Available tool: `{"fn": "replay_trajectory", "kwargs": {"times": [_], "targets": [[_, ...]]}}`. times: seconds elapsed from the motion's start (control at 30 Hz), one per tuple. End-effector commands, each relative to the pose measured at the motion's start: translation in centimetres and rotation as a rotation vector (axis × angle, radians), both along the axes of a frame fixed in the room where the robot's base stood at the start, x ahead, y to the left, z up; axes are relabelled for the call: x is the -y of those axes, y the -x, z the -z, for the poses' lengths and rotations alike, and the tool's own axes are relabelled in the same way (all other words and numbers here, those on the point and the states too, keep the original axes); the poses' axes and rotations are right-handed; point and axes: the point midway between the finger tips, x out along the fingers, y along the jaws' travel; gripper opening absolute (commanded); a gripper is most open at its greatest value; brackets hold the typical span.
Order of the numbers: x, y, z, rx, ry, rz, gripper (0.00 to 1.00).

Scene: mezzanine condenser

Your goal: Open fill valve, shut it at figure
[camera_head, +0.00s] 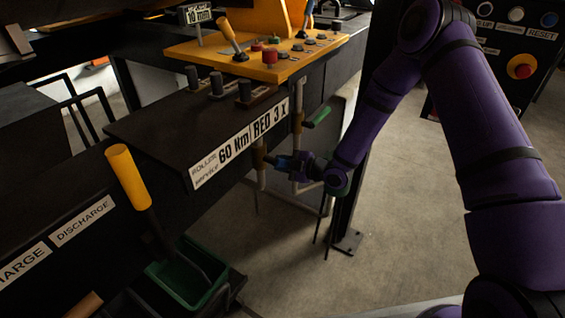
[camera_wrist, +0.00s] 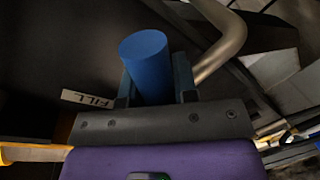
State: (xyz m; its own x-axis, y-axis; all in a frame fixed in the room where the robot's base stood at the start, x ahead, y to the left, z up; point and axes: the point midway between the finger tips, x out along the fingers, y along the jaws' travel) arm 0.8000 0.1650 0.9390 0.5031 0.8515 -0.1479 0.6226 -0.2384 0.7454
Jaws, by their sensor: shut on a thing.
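My gripper (camera_head: 296,163) is shut on a blue valve handle (camera_wrist: 146,58) under the edge of the dark bench. In the wrist view the blue cylinder stands between the two fingers (camera_wrist: 155,82). A small FILL label (camera_wrist: 86,98) lies just left of the handle in that view. In the head view the handle is mostly hidden by my gripper, and it meets a brownish valve body on a pipe (camera_head: 261,177). A bent metal pipe (camera_wrist: 228,45) runs close to the right finger. I cannot tell the valve's angle or any fill reading.
A green handle (camera_head: 321,116) sits on the neighbouring pipe. A yellow panel (camera_head: 255,60) with levers and buttons is above. A yellow lever (camera_head: 128,177) and a green bin (camera_head: 187,283) are left. Floor (camera_head: 410,235) is clear.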

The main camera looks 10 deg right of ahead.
Motion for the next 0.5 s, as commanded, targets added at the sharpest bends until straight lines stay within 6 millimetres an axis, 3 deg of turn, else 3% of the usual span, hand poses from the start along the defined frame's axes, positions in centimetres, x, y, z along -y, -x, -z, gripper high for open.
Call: {"fn": "replay_trajectory", "kwargs": {"times": [0.23,0.27,0.33,0.37,0.5], "targets": [[0.08,0.02,0.09,-0.002,0.001,0.001,0.00],[0.08,0.03,0.09,-0.002,0.001,0.001,0.32],[0.07,0.03,0.08,-0.002,0.001,0.001,0.48],[0.07,0.02,0.07,-0.001,0.002,0.001,0.53],[0.04,0.02,0.05,-0.001,0.001,0.000,0.53]]}}
